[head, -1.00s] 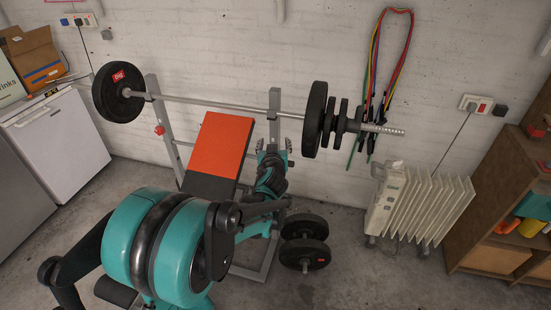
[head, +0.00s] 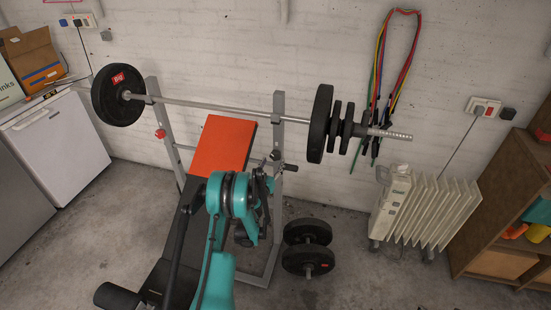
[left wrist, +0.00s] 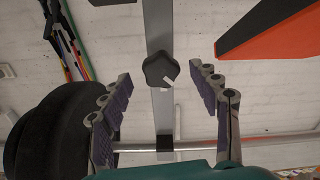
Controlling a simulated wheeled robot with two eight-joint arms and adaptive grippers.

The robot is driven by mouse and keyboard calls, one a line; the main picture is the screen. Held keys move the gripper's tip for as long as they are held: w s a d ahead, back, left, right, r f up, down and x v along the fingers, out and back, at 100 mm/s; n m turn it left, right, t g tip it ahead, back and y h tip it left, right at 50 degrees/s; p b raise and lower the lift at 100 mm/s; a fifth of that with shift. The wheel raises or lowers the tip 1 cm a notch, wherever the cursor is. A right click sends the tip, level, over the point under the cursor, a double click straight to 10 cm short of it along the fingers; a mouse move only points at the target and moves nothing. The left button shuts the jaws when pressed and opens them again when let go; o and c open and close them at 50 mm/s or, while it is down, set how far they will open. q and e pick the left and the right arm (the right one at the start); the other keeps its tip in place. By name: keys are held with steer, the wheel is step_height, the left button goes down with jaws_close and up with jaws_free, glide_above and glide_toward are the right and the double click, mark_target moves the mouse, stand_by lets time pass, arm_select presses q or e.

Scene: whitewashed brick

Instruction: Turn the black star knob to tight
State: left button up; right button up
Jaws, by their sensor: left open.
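The black star knob (left wrist: 160,69) sits on the grey upright (left wrist: 160,25) of the weight bench in the left wrist view, with a pale pointer mark on its face. My left gripper (head: 268,178) is by the right upright in the head view. In the left wrist view its two fingers (left wrist: 160,80) are spread wide, one on each side of the knob's line, with a clear gap to it. The fingers are empty. In the head view the knob is too small and crowded by the gripper to make out surely. My right gripper is not in view.
A barbell (head: 220,104) with black plates (head: 319,123) rests across the uprights above the gripper. The orange backrest (head: 224,143) is to the left. Loose plates (head: 307,260) stand on the floor at right, near a white radiator (head: 430,210). A red knob (head: 160,133) is on the left upright.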

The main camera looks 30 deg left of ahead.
mark_target(275, 158)
arm_select(q)
steer(key=shift+b+x, duration=0.5)
steer(key=shift+x, duration=1.8)
steer(key=c, duration=1.2)
steer(key=shift+m, duration=0.7)
steer(key=o, duration=1.2)
steer(key=shift+s, duration=0.1)
steer(key=v, duration=0.7)
steer(key=shift+s, duration=0.2)
